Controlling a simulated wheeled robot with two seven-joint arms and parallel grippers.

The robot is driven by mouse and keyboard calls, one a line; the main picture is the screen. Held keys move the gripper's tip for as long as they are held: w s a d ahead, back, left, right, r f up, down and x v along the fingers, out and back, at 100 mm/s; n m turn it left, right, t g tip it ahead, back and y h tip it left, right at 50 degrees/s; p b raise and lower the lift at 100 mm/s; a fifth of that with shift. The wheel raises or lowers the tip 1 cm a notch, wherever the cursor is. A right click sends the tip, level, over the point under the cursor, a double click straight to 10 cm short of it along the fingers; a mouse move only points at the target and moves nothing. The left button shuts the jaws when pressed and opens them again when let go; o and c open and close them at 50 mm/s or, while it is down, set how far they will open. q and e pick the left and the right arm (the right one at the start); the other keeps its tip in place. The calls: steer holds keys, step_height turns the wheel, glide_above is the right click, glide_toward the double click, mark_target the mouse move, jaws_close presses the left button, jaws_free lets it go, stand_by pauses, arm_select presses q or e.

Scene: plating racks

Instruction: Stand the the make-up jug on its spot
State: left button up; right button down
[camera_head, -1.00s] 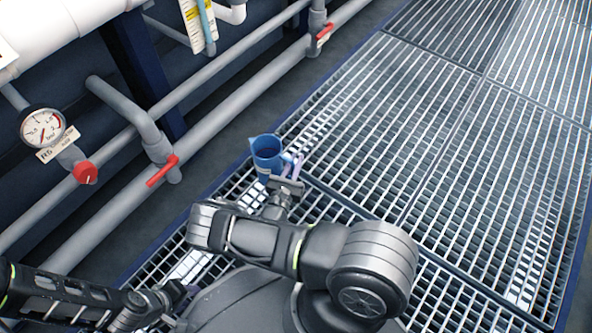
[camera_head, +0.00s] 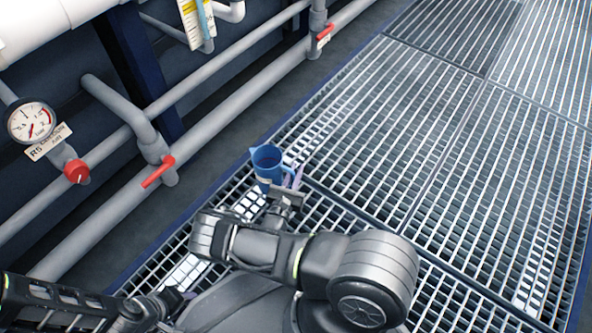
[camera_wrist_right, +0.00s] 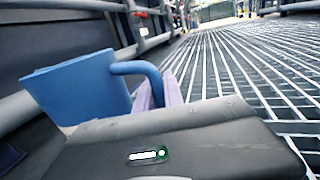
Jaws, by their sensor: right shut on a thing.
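The make-up jug (camera_head: 267,166) is blue, with a spout and a side handle. My right gripper (camera_head: 290,183) is shut on the jug's handle and holds the jug out ahead of my arm, over the grating. In the right wrist view the jug (camera_wrist_right: 82,88) looks tilted, and its handle (camera_wrist_right: 140,70) runs to the pale purple fingers of my gripper (camera_wrist_right: 165,90). The jug's underside is hidden there. My left gripper (camera_head: 178,296) is at the lower left, mostly hidden behind my own body. I cannot make out the jug's spot.
Metal grating (camera_head: 400,150) covers the floor and is clear to the right. Grey pipes (camera_head: 215,88) run along the left, with red valve handles (camera_head: 158,172), a red knob (camera_head: 76,171) and a pressure gauge (camera_head: 32,122). A dark floor strip (camera_head: 225,150) lies between pipes and grating.

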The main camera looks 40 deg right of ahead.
arm_select(q)
steer(key=shift+w+f, duration=0.1)
steer(key=shift+f, duration=0.2)
arm_select(e)
steer(key=shift+f, duration=0.95)
steer(key=c, duration=1.4)
jaws_free()
steer(key=shift+o, duration=0.2)
steer(key=shift+a, duration=0.1)
